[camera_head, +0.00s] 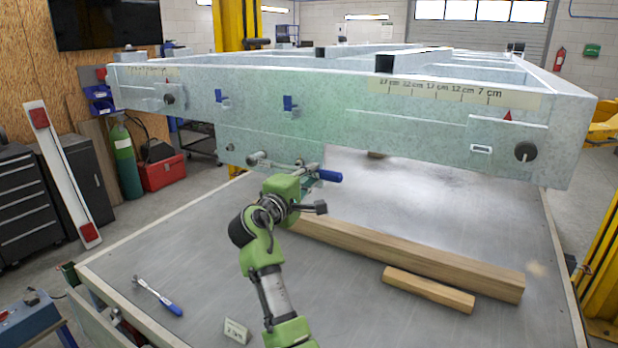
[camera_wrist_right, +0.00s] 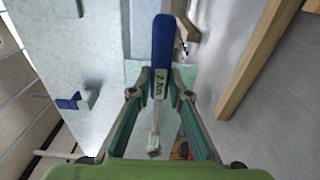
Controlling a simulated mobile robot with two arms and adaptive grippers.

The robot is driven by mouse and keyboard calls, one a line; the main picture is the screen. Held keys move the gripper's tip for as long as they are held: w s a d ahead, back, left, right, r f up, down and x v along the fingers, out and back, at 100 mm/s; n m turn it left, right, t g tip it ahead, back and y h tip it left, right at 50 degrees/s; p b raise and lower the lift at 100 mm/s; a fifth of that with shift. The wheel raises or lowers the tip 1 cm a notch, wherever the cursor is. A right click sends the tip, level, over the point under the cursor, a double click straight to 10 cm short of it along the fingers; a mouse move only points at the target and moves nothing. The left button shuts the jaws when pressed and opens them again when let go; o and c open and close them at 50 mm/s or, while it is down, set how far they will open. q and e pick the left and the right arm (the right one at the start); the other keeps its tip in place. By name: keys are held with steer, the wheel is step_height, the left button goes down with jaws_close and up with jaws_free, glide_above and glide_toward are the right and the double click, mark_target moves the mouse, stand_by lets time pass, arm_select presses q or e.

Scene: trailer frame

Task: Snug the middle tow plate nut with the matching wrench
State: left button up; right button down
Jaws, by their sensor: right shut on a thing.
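My right gripper (camera_head: 304,176) is shut on a blue-handled wrench (camera_head: 329,175), close to the tow plate (camera_head: 240,143) under the trailer's front beam. In the right wrist view, the fingers (camera_wrist_right: 160,93) close around the wrench just below its blue grip (camera_wrist_right: 162,50), by a small white label whose text I cannot read surely. Its metal head points back toward the palm. A round fitting (camera_head: 256,160) shows on the plate; the gripper hides the plate's right part, and I cannot tell which nut is the middle one. My left gripper is not in view.
A second blue-handled wrench (camera_head: 158,296) lies on the table (camera_head: 200,265) at front left, with a small card (camera_head: 236,331) nearby. Two wooden beams (camera_head: 410,258) lie right of my arm. The trailer's front beam (camera_head: 350,110) spans above.

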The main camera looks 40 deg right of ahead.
steer(key=shift+w+d+r, duration=0.15)
steer(key=shift+w+d, duration=0.05)
steer(key=shift+d, duration=0.2)
stand_by(0.4)
step_height(320, 180, down, 3)
steer(key=m+b, duration=0.2)
steer(key=b, duration=0.3)
stand_by(0.4)
steer(key=f+b, duration=0.1)
steer(key=f+m+b, duration=0.1)
steer(key=b, duration=0.1)
steer(key=f+b, duration=0.1)
steer(key=b, duration=0.1)
steer(key=shift+w+a+f+m, duration=0.2)
steer(key=shift+w+f+m, duration=0.05)
steer(key=shift+w+m, duration=0.15)
